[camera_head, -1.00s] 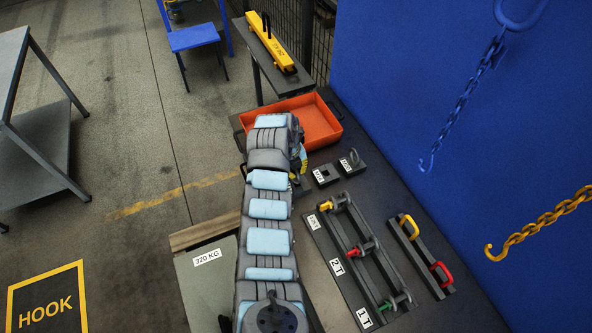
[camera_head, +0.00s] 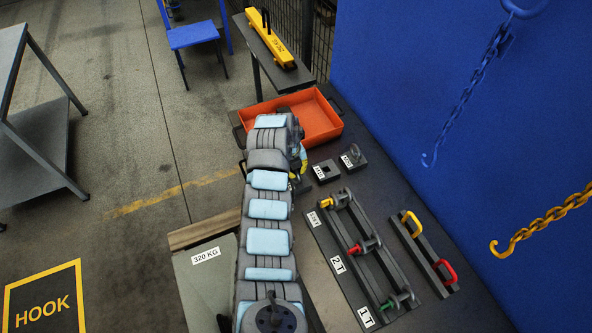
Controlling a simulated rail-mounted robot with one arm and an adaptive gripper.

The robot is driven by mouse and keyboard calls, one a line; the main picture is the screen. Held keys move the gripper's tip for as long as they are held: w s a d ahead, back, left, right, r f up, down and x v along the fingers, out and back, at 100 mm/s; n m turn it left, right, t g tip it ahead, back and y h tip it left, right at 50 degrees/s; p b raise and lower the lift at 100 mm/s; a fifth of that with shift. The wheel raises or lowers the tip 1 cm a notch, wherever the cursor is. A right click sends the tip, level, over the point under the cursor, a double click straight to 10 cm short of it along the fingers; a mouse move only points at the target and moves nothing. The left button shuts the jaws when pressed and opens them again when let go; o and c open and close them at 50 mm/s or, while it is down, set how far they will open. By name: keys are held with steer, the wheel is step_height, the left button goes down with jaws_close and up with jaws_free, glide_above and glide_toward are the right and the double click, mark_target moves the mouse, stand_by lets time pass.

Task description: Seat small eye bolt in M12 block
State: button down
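My arm reaches over the bench, and its last link hides most of my gripper (camera_head: 298,176). Only a dark part with a yellow patch shows at the link's right side, so whether the fingers are open or shut does not show. Right of it stands a small dark block (camera_head: 333,171) with an opening in its top and a white label too small to read for certain. Beside it a second labelled block (camera_head: 361,164) has a grey ring-shaped eye bolt (camera_head: 355,151) standing in it. I cannot make out a separate small eye bolt; it may be hidden by the arm.
An orange tray (camera_head: 334,132) lies beyond the arm. A rack with coloured shackles (camera_head: 366,244) and a bar with yellow and red handles (camera_head: 424,250) lie on the bench's near right. A blue panel and hanging chains (camera_head: 548,219) are at the right.

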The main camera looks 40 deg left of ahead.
steer(key=shift+f, duration=0.2)
steer(key=c, duration=1.2)
jaws_free()
steer(key=shift+o, duration=0.2)
step_height(320, 180, up, 12)
steer(key=s, duration=0.2)
steer(key=shift+a, duration=0.4)
steer(key=shift+f, duration=0.1)
